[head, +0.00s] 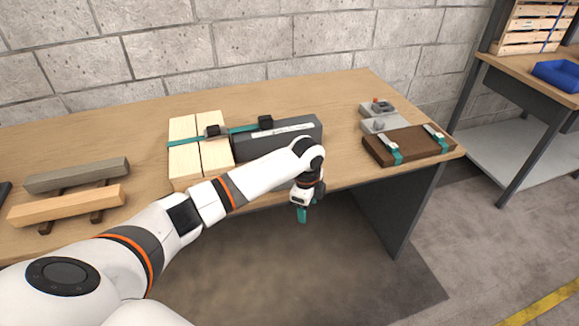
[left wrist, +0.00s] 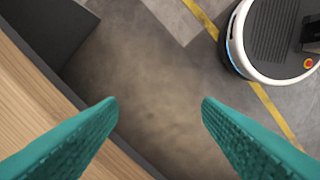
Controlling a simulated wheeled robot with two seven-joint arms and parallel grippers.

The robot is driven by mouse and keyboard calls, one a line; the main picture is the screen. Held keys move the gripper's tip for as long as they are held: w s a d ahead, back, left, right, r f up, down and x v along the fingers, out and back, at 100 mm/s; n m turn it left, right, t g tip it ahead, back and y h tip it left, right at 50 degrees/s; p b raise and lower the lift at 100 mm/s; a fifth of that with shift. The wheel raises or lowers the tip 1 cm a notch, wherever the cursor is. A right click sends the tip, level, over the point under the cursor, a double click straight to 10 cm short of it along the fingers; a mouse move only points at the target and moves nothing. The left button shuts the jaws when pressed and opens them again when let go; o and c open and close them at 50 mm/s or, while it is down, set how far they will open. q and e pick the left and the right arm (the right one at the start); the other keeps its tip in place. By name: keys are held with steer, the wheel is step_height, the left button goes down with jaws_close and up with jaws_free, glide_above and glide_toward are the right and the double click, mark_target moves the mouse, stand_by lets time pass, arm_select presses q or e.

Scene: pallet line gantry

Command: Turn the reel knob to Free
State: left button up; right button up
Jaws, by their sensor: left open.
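A small grey rounded knob (head: 378,125) stands on a light grey panel (head: 394,122) at the right end of the workbench. It looks like the reel knob, but its setting and any Free mark are too small to read. My left gripper (head: 302,214) hangs with its teal fingers pointing down, just off the bench's front edge and well to the left of the knob. In the left wrist view its fingers (left wrist: 160,108) are spread apart with only floor between them. My right gripper is not in view.
A brown block (head: 408,147) with teal straps lies in front of the panel. A dark long box (head: 290,137) and pale boards (head: 184,155) lie mid-bench (head: 340,90). A wheeled base (left wrist: 275,40) shows on the floor.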

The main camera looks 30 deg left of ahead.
arm_select(q)
steer(key=w+a+r+m, duration=0.1)
steer(key=w+a+r, duration=0.1)
steer(key=a+r, duration=0.55)
steer(key=w+a+r+m, duration=0.2)
steer(key=a+r, duration=0.3)
steer(key=r, duration=0.5)
steer(key=shift+g, duration=0.3)
steer(key=f, duration=1.1)
steer(key=shift+w+d+f, duration=0.25)
steer(key=shift+f, duration=0.15)
steer(key=c, duration=1)
steer(key=shift+r+n+p, duration=0.1)
steer(key=shift+n+p, duration=0.2)
steer(key=shift+p, duration=0.05)
